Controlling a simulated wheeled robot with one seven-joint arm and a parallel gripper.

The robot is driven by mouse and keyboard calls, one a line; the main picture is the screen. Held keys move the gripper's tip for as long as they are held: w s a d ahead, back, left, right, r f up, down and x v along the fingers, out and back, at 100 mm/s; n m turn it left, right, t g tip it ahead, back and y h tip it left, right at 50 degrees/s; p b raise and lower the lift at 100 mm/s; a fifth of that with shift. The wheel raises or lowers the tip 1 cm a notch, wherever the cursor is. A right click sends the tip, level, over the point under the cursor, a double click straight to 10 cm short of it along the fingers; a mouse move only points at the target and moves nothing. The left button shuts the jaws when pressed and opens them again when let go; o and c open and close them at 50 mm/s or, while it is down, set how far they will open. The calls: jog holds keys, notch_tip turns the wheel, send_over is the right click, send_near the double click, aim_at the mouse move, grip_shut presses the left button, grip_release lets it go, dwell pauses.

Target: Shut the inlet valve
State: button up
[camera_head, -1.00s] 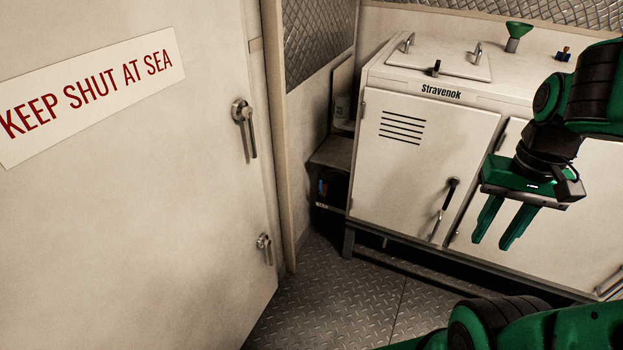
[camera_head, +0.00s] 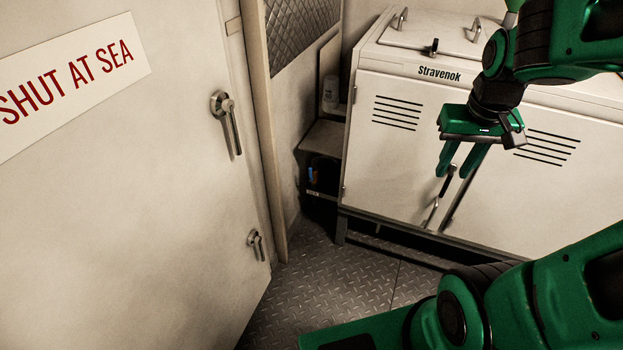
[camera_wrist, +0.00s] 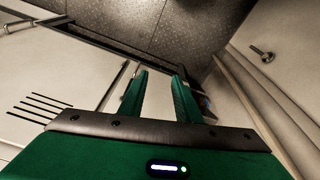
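No part in view can be surely told as the inlet valve. A small blue item (camera_head: 311,174) shows in the dark space under a low shelf, left of the white Stravenok cabinet (camera_head: 385,165); I cannot tell what it is. My gripper (camera_head: 452,174) is open and empty, fingers pointing down, in front of the cabinet's left door near its black and metal handle (camera_head: 446,188). In the wrist view the gripper (camera_wrist: 160,76) has its fingers apart with nothing between them.
A large white door (camera_head: 120,210) with lever handles (camera_head: 227,120) fills the left. The low shelf (camera_head: 324,136) sits in the corner with a pale bottle (camera_head: 331,93) on it. The patterned metal floor (camera_head: 330,290) between door and cabinet is clear.

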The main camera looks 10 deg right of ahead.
jog(key=w+a+f+n+t, duration=0.2)
jog(key=w+a, duration=0.1)
jog(key=w, duration=0.9)
jog(key=w+a+f+n+t, duration=0.1)
jog(key=w+a+f+t, duration=0.2)
jog(key=w, duration=0.9)
jog(key=n+t+y, duration=0.2)
jog(key=t, duration=0.5)
send_over(311, 174)
jog(key=s, duration=0.5)
notch_tip(311, 174, down, 25)
jog(key=s+f+m+t+h, duration=0.15)
jog(key=s+f, duration=0.25)
jog(key=f, duration=0.5)
jog(key=s+f+t, duration=0.3)
jog(key=f, duration=0.5)
jog(key=w, duration=1)
jog(key=shift+w+a+f, duration=0.1)
jog(key=shift+f, duration=0.1)
